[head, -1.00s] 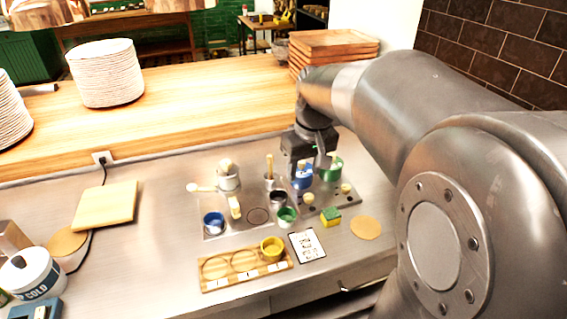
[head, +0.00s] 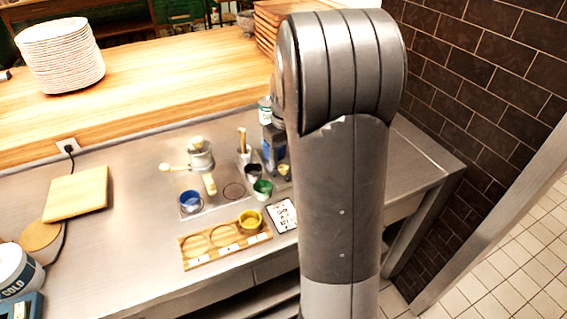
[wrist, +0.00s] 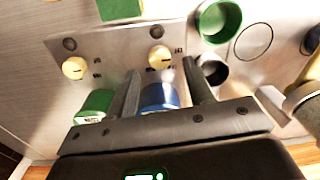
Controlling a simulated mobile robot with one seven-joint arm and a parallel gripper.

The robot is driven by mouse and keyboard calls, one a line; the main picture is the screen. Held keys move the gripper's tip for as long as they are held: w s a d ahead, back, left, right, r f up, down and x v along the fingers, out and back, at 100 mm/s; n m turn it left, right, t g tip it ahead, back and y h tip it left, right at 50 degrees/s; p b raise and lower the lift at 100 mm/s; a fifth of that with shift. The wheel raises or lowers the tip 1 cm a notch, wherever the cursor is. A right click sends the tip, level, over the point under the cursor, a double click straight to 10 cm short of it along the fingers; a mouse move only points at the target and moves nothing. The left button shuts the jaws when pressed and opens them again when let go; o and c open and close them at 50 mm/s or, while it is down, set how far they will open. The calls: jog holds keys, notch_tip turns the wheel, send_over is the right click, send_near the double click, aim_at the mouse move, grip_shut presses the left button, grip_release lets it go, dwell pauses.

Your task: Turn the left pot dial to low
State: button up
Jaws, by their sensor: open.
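Two pale-yellow dials sit on the steel panel. The left pot dial (wrist: 160,57) is in front of the blue pot (wrist: 158,97) and also shows beside my arm in the head view (head: 285,171). It has a dark pointer mark; the small labels around it are too blurred to read surely. The other dial (wrist: 75,68) is by the green pot (wrist: 95,105). My gripper (wrist: 158,80) is open and empty above the panel, its fingers pointing towards the left pot dial, one on each side of the blue pot in the picture. In the head view my arm hides most of it.
A green cup (wrist: 218,20) and a dark cup (wrist: 213,70) stand close beside my gripper. A green sponge (wrist: 120,8) lies beyond the panel. A wooden rack (head: 225,240) with a yellow cup (head: 250,220) and a white card (head: 283,215) are nearer in the head view.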

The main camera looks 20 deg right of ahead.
aim_at(284, 167)
jog(key=shift+f, duration=1.65)
jog(key=c, duration=1)
jog(key=shift+a, duration=0.1)
jog(key=m, duration=1.1)
jog(key=shift+m, duration=0.4)
